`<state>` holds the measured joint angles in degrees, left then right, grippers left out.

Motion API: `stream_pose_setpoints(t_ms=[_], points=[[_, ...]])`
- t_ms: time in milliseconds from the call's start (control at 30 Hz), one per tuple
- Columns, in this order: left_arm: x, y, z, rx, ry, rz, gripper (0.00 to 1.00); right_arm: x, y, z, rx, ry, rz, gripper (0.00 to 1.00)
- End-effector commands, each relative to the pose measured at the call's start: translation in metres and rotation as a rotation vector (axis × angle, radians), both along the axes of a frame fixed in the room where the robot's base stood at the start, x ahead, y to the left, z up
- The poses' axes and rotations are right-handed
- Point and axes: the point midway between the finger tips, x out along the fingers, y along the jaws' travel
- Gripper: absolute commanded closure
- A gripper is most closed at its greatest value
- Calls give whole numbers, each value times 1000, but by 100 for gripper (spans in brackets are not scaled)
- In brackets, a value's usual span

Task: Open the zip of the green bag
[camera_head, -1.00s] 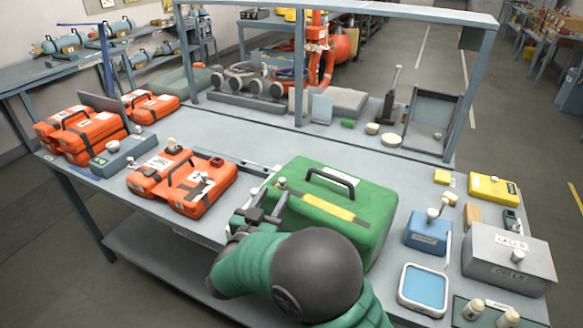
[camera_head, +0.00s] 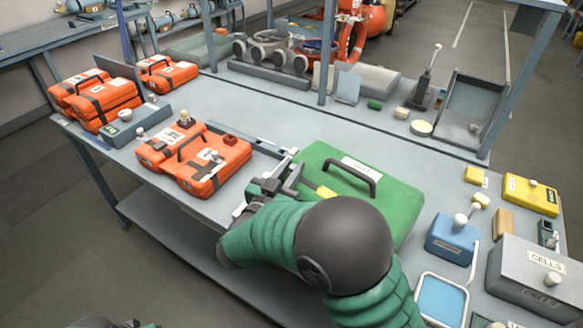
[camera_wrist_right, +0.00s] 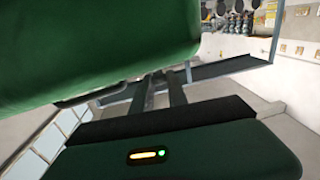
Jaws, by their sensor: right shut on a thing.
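The green bag (camera_head: 395,192) lies on the bench, with a dark carry handle and a white label on top. Only a short piece of its yellow zip strip (camera_head: 325,191) shows, because my right arm covers the front of the bag. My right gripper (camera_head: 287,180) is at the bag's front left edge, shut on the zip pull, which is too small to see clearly. In the right wrist view the bag (camera_wrist_right: 90,45) fills the upper left, and the gripper's dark fingers (camera_wrist_right: 163,88) reach up beside it. My left gripper is out of view.
Orange cases (camera_head: 205,170) lie left of the bag. A blue box (camera_head: 452,238), a blue-faced tray (camera_head: 441,300) and a grey cells box (camera_head: 530,275) stand to the right. A shelf post (camera_head: 328,50) rises behind.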

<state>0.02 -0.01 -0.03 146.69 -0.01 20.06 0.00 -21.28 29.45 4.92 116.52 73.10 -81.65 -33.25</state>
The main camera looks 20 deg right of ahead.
Motion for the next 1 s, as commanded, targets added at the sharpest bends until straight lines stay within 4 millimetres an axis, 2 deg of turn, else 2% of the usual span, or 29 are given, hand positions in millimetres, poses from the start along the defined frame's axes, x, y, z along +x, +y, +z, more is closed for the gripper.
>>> stream_pose_setpoints(t_ms=[33, 100, 133, 1000], points=[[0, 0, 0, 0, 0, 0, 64, 0, -1, 0, 1, 1, 0, 90], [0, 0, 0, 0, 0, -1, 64, 0, -3, -1, 2, 1, -1, 100], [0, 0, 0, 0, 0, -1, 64, 0, -3, -1, 2, 1, -2, 100], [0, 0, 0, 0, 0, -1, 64, 0, -3, 0, 1, -1, -4, 100]])
